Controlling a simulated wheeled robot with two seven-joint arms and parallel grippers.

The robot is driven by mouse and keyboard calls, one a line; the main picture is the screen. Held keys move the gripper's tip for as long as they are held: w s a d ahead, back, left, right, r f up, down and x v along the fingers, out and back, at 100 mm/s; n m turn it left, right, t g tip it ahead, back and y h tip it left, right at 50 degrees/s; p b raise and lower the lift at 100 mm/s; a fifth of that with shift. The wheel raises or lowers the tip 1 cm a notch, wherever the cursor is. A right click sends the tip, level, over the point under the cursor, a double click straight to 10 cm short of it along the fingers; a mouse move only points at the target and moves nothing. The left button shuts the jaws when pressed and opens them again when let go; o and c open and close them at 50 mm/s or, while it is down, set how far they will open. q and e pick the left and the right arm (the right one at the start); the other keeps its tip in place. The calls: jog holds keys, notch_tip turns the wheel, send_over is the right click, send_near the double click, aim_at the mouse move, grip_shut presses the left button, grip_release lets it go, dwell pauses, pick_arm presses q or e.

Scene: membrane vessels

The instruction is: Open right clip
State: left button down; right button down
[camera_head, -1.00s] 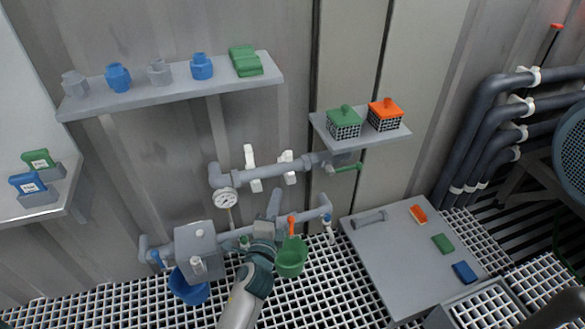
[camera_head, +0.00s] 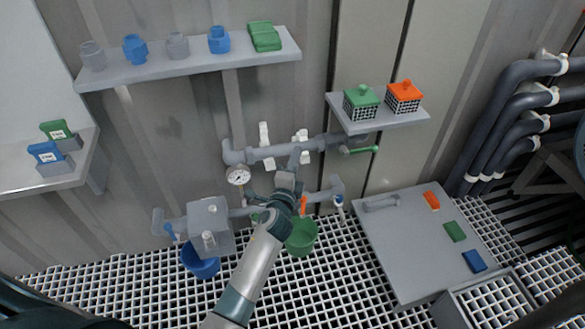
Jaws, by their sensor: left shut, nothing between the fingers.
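The right clip (camera_head: 301,143) is a white clip on the upper grey pipe (camera_head: 268,153), below the wall shelves. The left clip (camera_head: 264,138) is a similar white clip to its left on the same pipe. My right gripper is not in view.
A pressure gauge (camera_head: 238,175) hangs left of the gripper. A green valve handle (camera_head: 360,150) sticks out to the right, under a small shelf (camera_head: 385,123) with two baskets. A green bucket (camera_head: 301,238) and a blue bucket (camera_head: 201,264) are below the lower pipe.

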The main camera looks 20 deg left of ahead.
aim_at(302, 135)
pick_arm(q)
jog(key=w, duration=0.5)
jog(key=shift+a+b, duration=0.3)
jog(key=shift+w, duration=0.4)
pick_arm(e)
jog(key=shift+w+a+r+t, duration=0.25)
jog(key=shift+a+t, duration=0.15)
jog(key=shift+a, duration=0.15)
pick_arm(q)
jog(key=shift+r, duration=0.1)
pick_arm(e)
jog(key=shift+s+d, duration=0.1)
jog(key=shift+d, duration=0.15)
